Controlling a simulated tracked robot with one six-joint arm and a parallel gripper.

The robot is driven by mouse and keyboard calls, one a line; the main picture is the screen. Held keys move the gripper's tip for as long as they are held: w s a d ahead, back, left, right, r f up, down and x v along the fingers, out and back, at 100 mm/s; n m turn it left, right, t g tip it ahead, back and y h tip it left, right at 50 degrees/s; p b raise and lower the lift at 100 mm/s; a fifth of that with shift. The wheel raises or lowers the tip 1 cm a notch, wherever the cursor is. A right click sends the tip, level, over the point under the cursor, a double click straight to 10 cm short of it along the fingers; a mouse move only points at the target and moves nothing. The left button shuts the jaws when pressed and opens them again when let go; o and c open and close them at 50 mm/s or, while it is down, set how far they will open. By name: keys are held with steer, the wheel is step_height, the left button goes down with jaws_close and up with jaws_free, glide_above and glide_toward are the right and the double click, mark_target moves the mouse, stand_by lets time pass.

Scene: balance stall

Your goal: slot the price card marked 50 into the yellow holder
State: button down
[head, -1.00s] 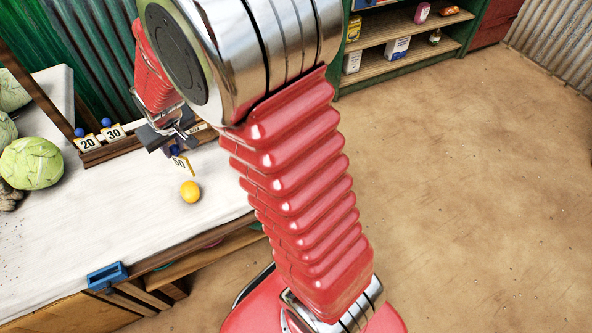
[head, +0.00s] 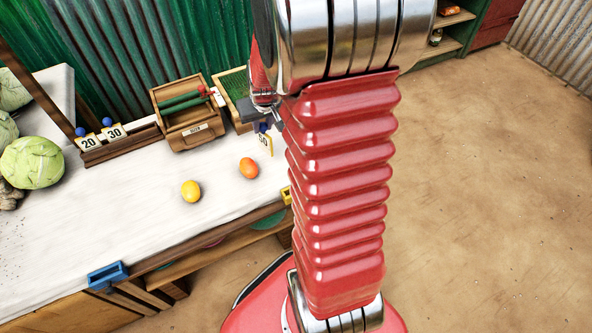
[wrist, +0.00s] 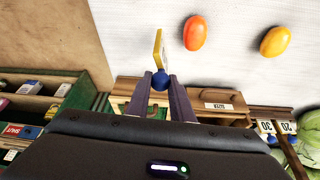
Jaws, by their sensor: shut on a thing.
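My gripper (head: 262,121) is shut on the price card marked 50 (head: 265,144) and holds it above the right part of the white table. In the wrist view, the blue knob of the card sits between my fingertips (wrist: 160,84). The pale card plate (wrist: 159,49) points away from my gripper and shows nearly edge-on. The yellow holder (head: 286,195) is at the table's front edge, in front of the card and apart from it. My arm partly hides the holder. The holder cannot be made out in the wrist view.
An orange fruit (head: 249,168) and a yellow fruit (head: 191,191) lie on the table. A blue holder (head: 107,275) is on the front edge at left. Cards 20 (head: 88,143) and 30 (head: 115,133) stand in a wooden rack. A wooden crate (head: 190,128) stands behind.

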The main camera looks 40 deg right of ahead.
steer(key=s+d+f+n+y, duration=0.2)
steer(key=s+d+n, duration=0.3)
steer(key=s, duration=0.7)
steer(key=s+a+n+g+y, duration=0.1)
steer(key=s+a+n+y, duration=0.15)
steer(key=a+n, duration=0.45)
step_height(320, 180, down, 7)
steer(key=d+n, duration=0.2)
steer(key=shift+w+n+y, duration=0.3)
steer(key=shift+w+y, duration=0.15)
steer(key=shift+d+r, duration=0.1)
steer(key=c, duration=1.5)
jaws_free()
steer(key=shift+o, duration=0.6)
steer(key=o, duration=0.5)
steer(key=shift+c, duration=0.2)
